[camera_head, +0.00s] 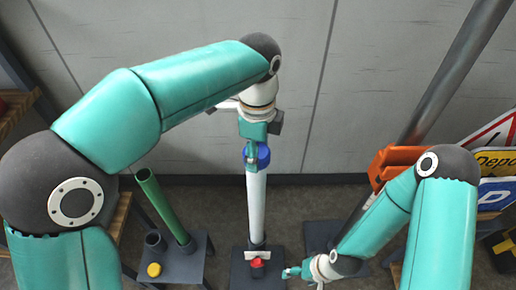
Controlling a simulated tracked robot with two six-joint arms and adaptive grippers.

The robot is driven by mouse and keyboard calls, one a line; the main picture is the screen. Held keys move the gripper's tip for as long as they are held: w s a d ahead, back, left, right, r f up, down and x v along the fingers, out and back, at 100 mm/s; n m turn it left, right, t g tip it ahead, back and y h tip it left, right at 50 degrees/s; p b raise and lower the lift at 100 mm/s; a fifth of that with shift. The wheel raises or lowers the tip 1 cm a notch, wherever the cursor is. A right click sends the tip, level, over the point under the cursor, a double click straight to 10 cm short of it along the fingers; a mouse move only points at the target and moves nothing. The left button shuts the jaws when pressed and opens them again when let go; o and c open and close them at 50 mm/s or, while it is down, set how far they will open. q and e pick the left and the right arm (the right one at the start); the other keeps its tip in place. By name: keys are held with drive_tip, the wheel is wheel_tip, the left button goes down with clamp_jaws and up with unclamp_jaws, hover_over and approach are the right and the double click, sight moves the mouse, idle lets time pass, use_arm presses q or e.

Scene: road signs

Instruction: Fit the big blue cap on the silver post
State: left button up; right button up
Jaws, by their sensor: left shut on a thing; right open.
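The big blue cap (263,157) is at the upper end of a pale, silver-white post (256,205) in the middle of the head view. My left gripper (251,152) is shut on the cap from above and partly hides it. I cannot tell whether the cap is seated on the post or just over it. The post stands upright on a dark base (240,272). My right gripper (288,272) is open and low, to the right of the post's foot.
A red piece (257,263) sits at the post's foot. A green post (164,205) and a yellow cap (154,269) are on a grey stand (184,263) at left. A thick grey pole (455,75), an orange crate (393,160) and road signs (495,160) are at right.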

use_arm(q)
drive_tip(key=shift+f, duration=0.15)
idle(0.4)
drive_tip(key=o, duration=0.9)
drive_tip(key=shift+o, duration=0.2)
wheel_tip(320, 180, up, 12)
drive_tip(key=shift+f, duration=0.1)
idle(0.4)
